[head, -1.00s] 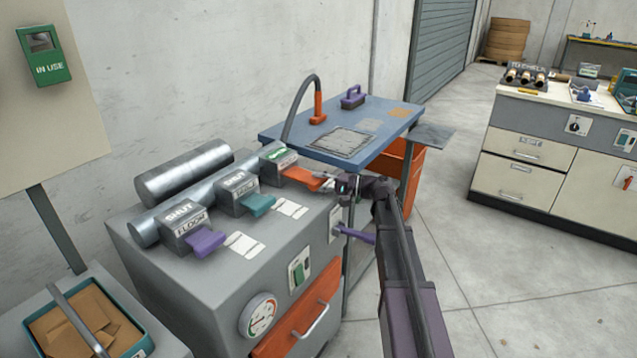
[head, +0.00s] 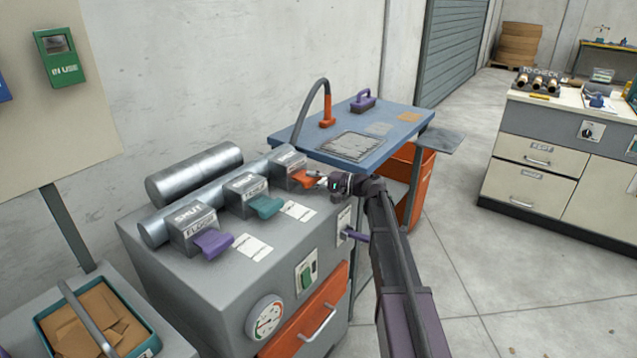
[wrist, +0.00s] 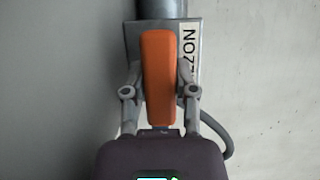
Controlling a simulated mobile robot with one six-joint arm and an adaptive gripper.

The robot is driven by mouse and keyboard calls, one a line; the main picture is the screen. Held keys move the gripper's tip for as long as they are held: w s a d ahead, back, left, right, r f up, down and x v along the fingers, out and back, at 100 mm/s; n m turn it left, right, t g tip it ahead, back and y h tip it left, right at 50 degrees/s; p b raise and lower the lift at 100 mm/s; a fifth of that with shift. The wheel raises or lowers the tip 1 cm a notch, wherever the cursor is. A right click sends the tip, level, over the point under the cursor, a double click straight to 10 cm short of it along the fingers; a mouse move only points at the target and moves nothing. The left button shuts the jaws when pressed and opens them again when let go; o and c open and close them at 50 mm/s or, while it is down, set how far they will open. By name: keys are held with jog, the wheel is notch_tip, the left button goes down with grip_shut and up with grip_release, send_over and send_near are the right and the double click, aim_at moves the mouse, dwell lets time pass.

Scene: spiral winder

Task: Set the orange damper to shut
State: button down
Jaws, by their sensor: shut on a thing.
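The orange damper lever (head: 303,178) sticks out of the rearmost of three grey damper boxes on the machine top. It fills the middle of the wrist view (wrist: 159,85), with the box label partly readable as "NOZ". My gripper (head: 322,182) is shut on the lever, one finger along each side; it also shows in the wrist view (wrist: 160,78). The top window of the orange damper's box (head: 288,160) looks pale grey in the head view; its word is too small to read.
A teal lever (head: 265,206) and a purple lever (head: 213,242) stand beside it; the purple one's box reads "SHUT". A blue table (head: 375,150) with a hose is behind. Another purple handle (head: 356,235) juts from the machine's side below my arm.

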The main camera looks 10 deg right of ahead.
jog(key=shift+w+a, duration=0.15)
jog(key=c, duration=0.7)
grip_release()
jog(key=shift+v, duration=6.05)
